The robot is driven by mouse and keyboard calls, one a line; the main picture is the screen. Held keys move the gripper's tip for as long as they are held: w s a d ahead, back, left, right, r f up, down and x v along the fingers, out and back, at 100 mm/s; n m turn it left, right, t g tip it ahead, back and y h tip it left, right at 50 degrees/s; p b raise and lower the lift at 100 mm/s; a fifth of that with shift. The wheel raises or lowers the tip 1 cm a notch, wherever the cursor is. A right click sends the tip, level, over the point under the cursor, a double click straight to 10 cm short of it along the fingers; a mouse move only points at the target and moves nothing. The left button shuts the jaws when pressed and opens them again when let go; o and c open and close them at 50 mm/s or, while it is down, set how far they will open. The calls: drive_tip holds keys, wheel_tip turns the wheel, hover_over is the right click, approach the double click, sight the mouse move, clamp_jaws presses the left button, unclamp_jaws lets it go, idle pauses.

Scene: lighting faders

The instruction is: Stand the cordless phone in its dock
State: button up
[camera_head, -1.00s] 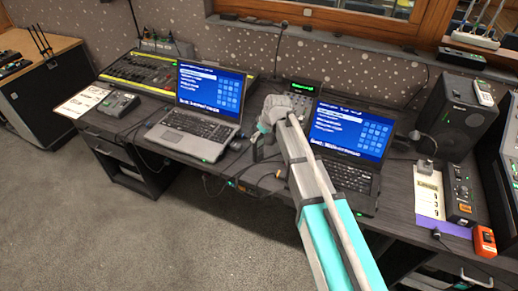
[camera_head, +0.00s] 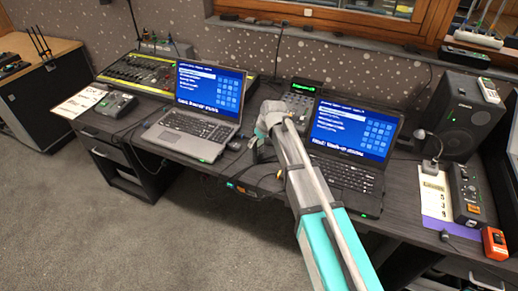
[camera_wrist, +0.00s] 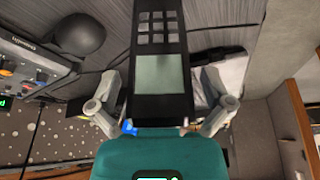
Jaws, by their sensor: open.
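In the wrist view a black handset (camera_wrist: 160,105) with grey keys and a pale screen, seemingly the cordless phone, lies between the two grey fingers of my gripper (camera_wrist: 160,88). The fingers are spread, one on each side of it, with visible gaps. In the head view my gripper (camera_head: 259,140) is over the desk between the two laptops, and the arm hides what is under it. I cannot make out the handset or its dock there.
An open laptop (camera_head: 205,105) stands to the left of the gripper and another (camera_head: 350,150) to the right. A device with a green display (camera_head: 300,95) is behind. Cables lie around.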

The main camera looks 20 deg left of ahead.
idle(0.3)
drive_tip(key=c, duration=1)
drive_tip(key=shift+s, duration=0.1)
drive_tip(key=shift+r, duration=0.2)
drive_tip(key=shift+c, duration=0.2)
drive_tip(key=shift+r+p, duration=0.4)
drive_tip(key=shift+p, duration=0.2)
drive_tip(key=shift+c, duration=0.7)
drive_tip(key=shift+r+p, duration=0.65)
drive_tip(key=s+d+r+p, duration=0.1)
drive_tip(key=r+p, duration=0.1)
drive_tip(key=s+r+p, duration=0.1)
drive_tip(key=r+p, duration=0.1)
drive_tip(key=s+d+r+p, duration=0.1)
drive_tip(key=s+r+p, duration=0.1)
drive_tip(key=shift+d+r+p, duration=0.3)
drive_tip(key=shift+r+p, duration=0.05)
drive_tip(key=s+d+r+p, duration=0.1)
drive_tip(key=s, duration=0.1)
drive_tip(key=s+d+r+p, duration=0.1)
drive_tip(key=s+d, duration=0.1)
drive_tip(key=s+d+r+p, duration=0.1)
drive_tip(key=s, duration=0.1)
drive_tip(key=shift+s+d+r, duration=0.15)
drive_tip(key=shift+s+r, duration=0.1)
drive_tip(key=shift+s, duration=0.1)
drive_tip(key=shift+c, duration=0.2)
drive_tip(key=shift+s+d+r+p, duration=0.2)
drive_tip(key=shift+s+d+p, duration=0.1)
drive_tip(key=shift+s+p, duration=0.2)
